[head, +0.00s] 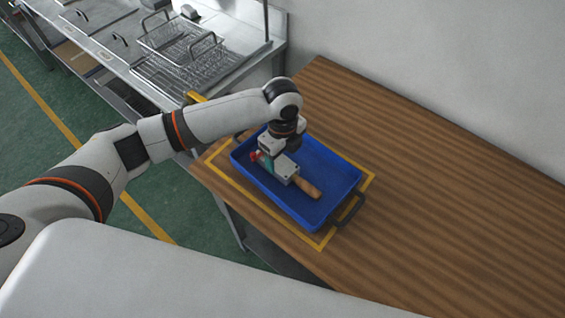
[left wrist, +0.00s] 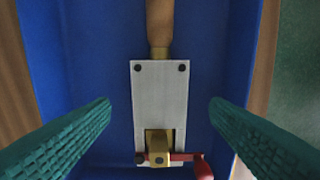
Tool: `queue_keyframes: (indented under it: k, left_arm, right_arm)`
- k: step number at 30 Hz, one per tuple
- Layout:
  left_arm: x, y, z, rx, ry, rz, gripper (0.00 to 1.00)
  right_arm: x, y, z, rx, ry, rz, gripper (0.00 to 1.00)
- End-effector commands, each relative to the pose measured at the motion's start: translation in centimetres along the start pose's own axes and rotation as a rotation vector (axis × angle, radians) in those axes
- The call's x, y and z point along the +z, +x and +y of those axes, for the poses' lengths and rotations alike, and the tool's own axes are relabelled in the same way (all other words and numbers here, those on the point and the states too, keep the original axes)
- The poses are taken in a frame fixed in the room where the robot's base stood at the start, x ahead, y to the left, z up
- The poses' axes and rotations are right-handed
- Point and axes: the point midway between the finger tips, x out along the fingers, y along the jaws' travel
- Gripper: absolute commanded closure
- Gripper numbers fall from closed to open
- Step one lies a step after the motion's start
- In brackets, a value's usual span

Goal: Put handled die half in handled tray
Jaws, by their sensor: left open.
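The handled die half is a grey metal block (head: 284,170) with a wooden handle (head: 307,188) and a small red part (head: 254,156). It lies inside the blue handled tray (head: 330,168), with its handle toward the tray's near right side. In the left wrist view the metal plate (left wrist: 160,95) shows below the handle (left wrist: 160,22), with a brass piece and a red lever at its lower end. My left gripper (left wrist: 160,108) is open, its green fingers standing apart on either side of the plate without touching it. My right gripper is out of view.
The tray sits within a yellow outline (head: 321,246) at the left end of a wooden table (head: 440,210). The table is clear to the right. A metal counter (head: 225,45) with wire baskets (head: 175,72) stands at the back left.

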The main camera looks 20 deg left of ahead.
Motion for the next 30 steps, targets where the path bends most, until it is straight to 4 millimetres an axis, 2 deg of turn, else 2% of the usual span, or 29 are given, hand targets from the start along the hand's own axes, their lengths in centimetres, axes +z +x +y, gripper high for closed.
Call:
queue_keyframes:
  k: [1,6,12,30]
  left_arm:
    - [0.0,-1.2,0.1,0.005,0.003,0.001,0.29]
    - [0.0,-4.5,0.1,0.005,0.001,0.001,0.29]
    - [0.0,-6.7,0.0,0.002,0.0,0.001,0.29]
    - [0.0,-7.0,0.0,0.0,0.0,0.0,0.29]
  right_arm:
    - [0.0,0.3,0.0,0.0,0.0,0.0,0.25]
    - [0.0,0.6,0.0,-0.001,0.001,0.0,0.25]
    - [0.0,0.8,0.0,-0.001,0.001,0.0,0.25]
    - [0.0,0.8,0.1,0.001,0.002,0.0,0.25]
